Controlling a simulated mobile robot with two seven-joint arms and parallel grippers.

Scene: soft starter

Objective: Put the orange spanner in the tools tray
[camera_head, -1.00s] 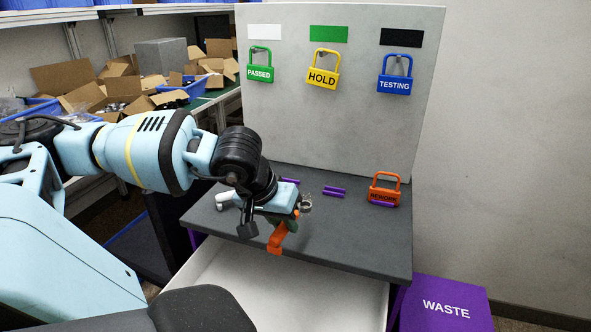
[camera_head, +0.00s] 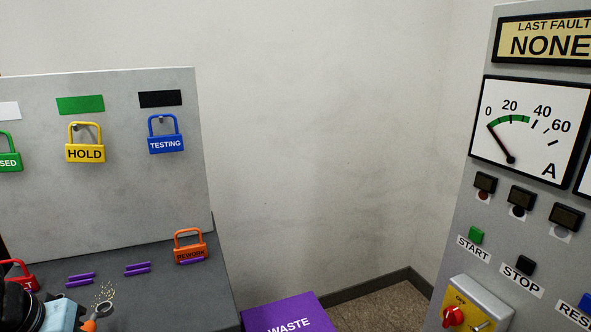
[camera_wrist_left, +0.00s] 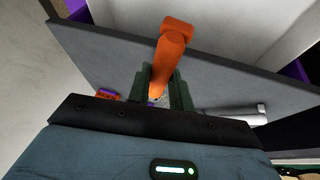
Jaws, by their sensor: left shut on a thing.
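The orange spanner (camera_wrist_left: 172,45) is held between the two dark fingers of my left gripper (camera_wrist_left: 163,92) in the left wrist view, its orange handle sticking out past the fingertips. In the head view only a bit of the spanner's orange handle (camera_head: 89,325) and its grey ring end show at the bottom left edge, beside my left gripper. The gripper appears in front of the dark bench top. No tray labelled for tools is seen now; a pale surface (camera_wrist_left: 215,22) beyond the bench edge in the left wrist view may be one. My right gripper is out of view.
The bench (camera_head: 205,290) carries an orange REWORK padlock (camera_head: 189,252), a red padlock (camera_head: 20,278) and purple strips (camera_head: 137,269). A grey board (camera_head: 110,210) with hanging padlocks stands behind. A purple WASTE box (camera_head: 290,315) and a control panel (camera_head: 510,210) are to the right.

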